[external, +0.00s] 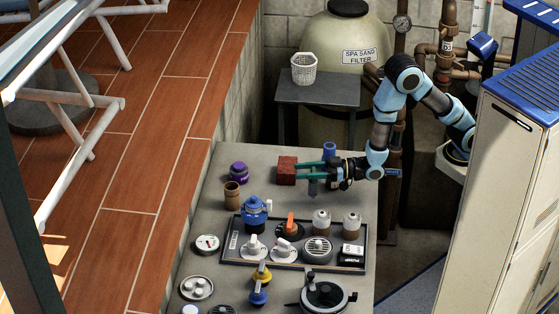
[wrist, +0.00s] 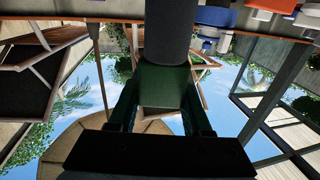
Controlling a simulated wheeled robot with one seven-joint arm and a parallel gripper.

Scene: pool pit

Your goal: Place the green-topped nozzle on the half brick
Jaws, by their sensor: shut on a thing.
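The half brick (external: 286,168) is a red block on the grey table near its far left, just left of my gripper's fingertips in the external view. My gripper (external: 308,171) reaches in from the right and is shut on the green-topped nozzle (external: 313,188). The nozzle's grey lower part hangs below the fingers, beside the brick rather than over it. In the wrist view, the nozzle's green part (wrist: 163,86) sits between the dark fingers, with its dark grey cylinder (wrist: 171,32) above in the picture. Whether the nozzle touches the table or brick is unclear.
A blue cylinder (external: 329,150) stands behind my gripper. A purple-lidded jar (external: 239,173) and brown cup (external: 232,195) stand left of the brick. A blue-topped pot (external: 255,213) and a tray (external: 232,246) of fittings lie nearer the camera. Bare table shows around the brick.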

